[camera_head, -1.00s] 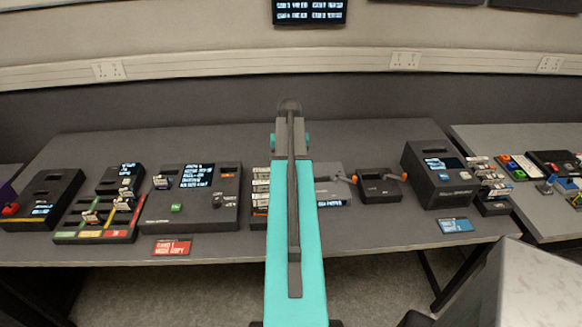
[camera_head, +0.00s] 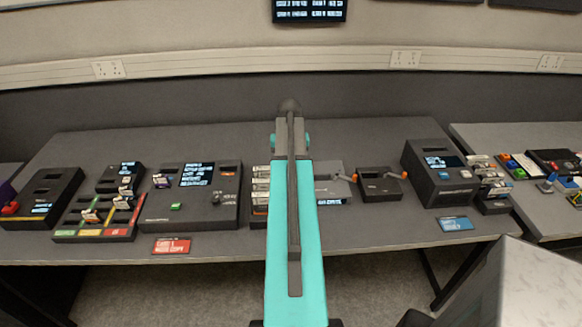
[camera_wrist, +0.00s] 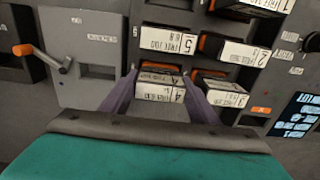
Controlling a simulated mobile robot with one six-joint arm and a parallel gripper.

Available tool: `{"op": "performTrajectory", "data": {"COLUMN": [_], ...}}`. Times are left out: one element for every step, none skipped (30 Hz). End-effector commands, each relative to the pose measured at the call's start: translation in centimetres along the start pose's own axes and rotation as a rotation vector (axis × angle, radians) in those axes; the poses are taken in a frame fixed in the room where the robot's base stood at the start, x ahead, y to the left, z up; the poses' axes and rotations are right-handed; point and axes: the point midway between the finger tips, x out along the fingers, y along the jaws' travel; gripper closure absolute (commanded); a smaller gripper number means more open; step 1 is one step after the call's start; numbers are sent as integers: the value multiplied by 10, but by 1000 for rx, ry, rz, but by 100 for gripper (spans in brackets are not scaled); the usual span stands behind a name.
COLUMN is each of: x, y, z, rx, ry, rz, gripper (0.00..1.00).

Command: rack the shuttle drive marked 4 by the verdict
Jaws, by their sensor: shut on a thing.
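In the wrist view the two fingers of my gripper (camera_wrist: 160,100) close on the sides of a drive (camera_wrist: 155,95) with a white label that appears to read 4. It sits at the rack (camera_wrist: 212,82), and I cannot tell how far it is drawn out. Other white-labelled drives stand in the same rack, marked 5 (camera_wrist: 168,40), 2 (camera_wrist: 245,52) and 3 (camera_wrist: 222,98). In the head view my arm hides the gripper and much of this rack. A sorter (camera_head: 70,235) with green, yellow and red lanes holds several drives at left.
A console (camera_head: 188,205) with a lit screen stands left of my arm. A lever unit (camera_head: 380,186) and a tall screened box (camera_head: 440,172) stand at right. A red card (camera_head: 171,246) and blue card (camera_head: 456,224) lie along the front edge. The bench behind is clear.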

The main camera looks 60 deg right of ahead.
Motion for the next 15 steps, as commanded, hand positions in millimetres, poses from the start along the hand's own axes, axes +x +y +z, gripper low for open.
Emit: {"op": "performTrajectory", "data": {"x": [1, 1, 2, 2, 3, 3, 4, 4, 4, 4, 4, 4, 4, 4, 4], "y": [0, 0, 0, 0, 0, 0, 0, 0, 0, 0, 0, 0, 0, 0, 0], "z": [0, 0, 0, 0, 0, 0, 0, 0, 0, 0, 0, 0, 0, 0, 0], "rx": [0, 0, 0, 0, 0, 0, 0, 0, 0, 0, 0, 0, 0, 0, 0], "ry": [0, 0, 0, 0, 0, 0, 0, 0, 1, 1, 1, 1, 1, 1, 1], "rz": [0, 0, 0, 0, 0, 0, 0, 0, 0, 0, 0, 0, 0, 0, 0], "gripper": [77, 77, 77, 77, 77, 77, 77, 77, 77, 77, 77, 77, 77, 77, 77]}}
